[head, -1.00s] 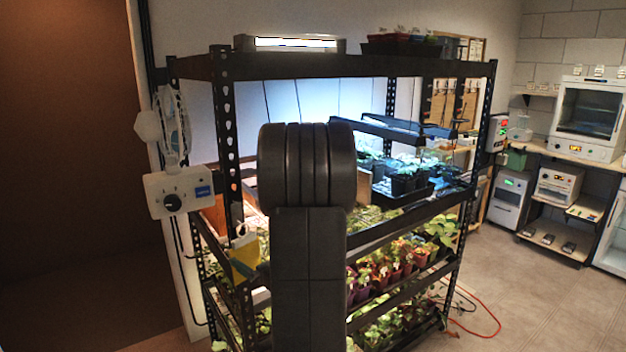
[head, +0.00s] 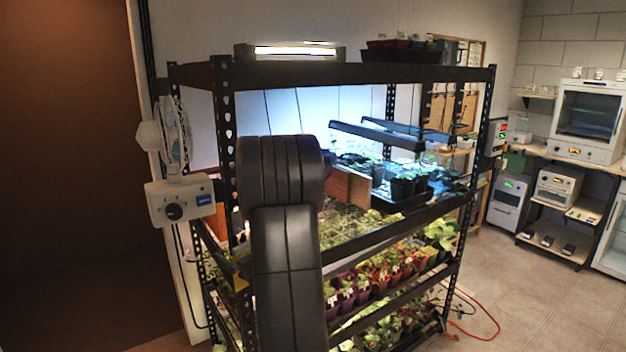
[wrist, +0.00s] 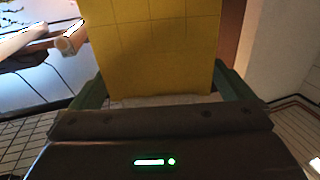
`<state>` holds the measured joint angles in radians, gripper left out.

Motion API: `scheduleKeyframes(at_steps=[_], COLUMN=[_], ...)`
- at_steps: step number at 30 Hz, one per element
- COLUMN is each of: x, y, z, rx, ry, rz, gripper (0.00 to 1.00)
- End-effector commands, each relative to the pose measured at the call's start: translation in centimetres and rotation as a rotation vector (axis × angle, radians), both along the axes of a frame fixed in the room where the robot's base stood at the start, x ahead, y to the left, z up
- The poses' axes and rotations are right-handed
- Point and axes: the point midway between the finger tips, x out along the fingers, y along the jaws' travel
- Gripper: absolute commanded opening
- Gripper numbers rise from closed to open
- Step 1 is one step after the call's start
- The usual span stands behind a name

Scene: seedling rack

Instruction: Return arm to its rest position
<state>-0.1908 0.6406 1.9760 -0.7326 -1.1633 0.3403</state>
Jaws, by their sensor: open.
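My arm (head: 286,250) stands dark and upright in front of the rack in the head view and hides my gripper there. In the wrist view my gripper (wrist: 160,90) is open, with a green finger at each side. A flat yellow panel with faint grid lines (wrist: 152,45) fills the upper middle, close to the fingers and covering part of them. I cannot tell whether it touches them. A small yellow piece (head: 238,280) shows beside my arm at the rack's left post in the head view.
The black rack (head: 340,72) carries seedling trays and potted plants on several shelves. A control box with a dial (head: 180,200) and a fan (head: 172,135) are at its left. Lab devices (head: 556,190) stand at the right. An orange cable (head: 480,335) lies on the otherwise open floor.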

Motion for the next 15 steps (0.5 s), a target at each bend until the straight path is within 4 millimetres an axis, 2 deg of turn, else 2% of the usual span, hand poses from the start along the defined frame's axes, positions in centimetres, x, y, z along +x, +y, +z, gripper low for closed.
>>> scheduleKeyframes(at_steps=[4, 15], x=[0.1, -4.3], y=[0.0, -5.2], z=[-0.4, -0.3], rx=[0.0, -0.001], ry=[0.0, -0.001], rz=[0.0, -0.005], gripper=[1.0, 1.0])
